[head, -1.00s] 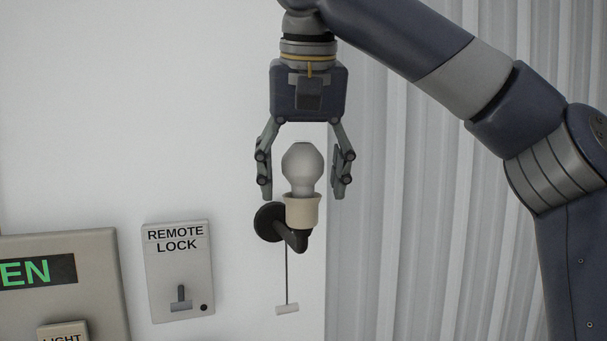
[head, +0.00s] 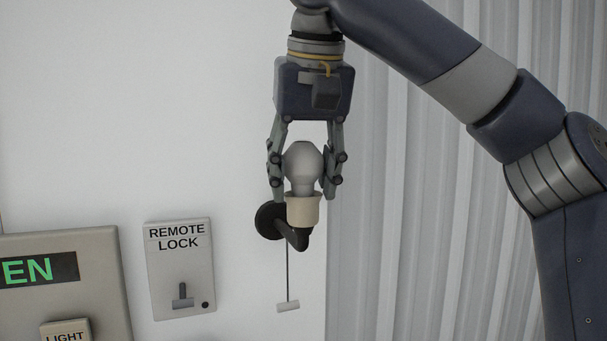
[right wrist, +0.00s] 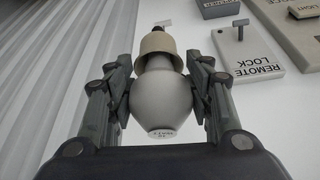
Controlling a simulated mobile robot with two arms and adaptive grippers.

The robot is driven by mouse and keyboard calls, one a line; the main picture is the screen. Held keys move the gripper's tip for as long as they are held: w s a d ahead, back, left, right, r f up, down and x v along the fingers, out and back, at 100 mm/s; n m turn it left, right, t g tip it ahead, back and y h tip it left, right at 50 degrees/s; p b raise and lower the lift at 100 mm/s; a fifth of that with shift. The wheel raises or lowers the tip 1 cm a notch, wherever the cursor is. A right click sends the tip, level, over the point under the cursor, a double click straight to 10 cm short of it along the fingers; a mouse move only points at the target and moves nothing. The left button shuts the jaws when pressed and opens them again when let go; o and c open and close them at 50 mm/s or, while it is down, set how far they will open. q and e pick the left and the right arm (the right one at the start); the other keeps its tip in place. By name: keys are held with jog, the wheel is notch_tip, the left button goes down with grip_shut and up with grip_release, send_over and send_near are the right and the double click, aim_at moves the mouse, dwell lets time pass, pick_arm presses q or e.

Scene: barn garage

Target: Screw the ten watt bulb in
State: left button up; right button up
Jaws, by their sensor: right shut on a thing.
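A pale frosted bulb (head: 303,164) sits upright with its neck in the cream socket (head: 303,211) of a black wall lamp holder (head: 270,221). My right gripper (head: 304,190) comes from above and is shut on the bulb, one finger on each side. In the right wrist view the bulb (right wrist: 160,98) lies between the finger pads, and the socket (right wrist: 158,43) is beyond it. Small print shows on the bulb's end, too small to read surely. How deep the neck sits is hidden by the socket rim. My left gripper is not in view.
A pull cord with a small handle (head: 288,307) hangs below the lamp holder. A REMOTE LOCK switch plate (head: 180,270) and a larger panel (head: 100,285) with green lettering are on the wall at left. A corrugated curtain or wall (head: 420,220) stands at right.

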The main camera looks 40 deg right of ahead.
jog(key=m+h, duration=0.1)
jog(key=m, duration=0.3)
jog(key=shift+g, duration=0.4)
jog(key=shift+a+m+g+h, duration=0.1)
jog(key=shift+m+g+h, duration=0.25)
jog(key=shift+m, duration=0.75)
jog(key=shift+m, duration=0.4)
jog(key=m+g+h, duration=0.1)
jog(key=m, duration=0.2)
jog(key=shift+m+g, duration=0.25)
jog(key=shift+m, duration=0.05)
jog(key=shift+w+m+g, duration=0.1)
jog(key=shift+m+g, duration=0.2)
jog(key=shift+m, duration=0.5)
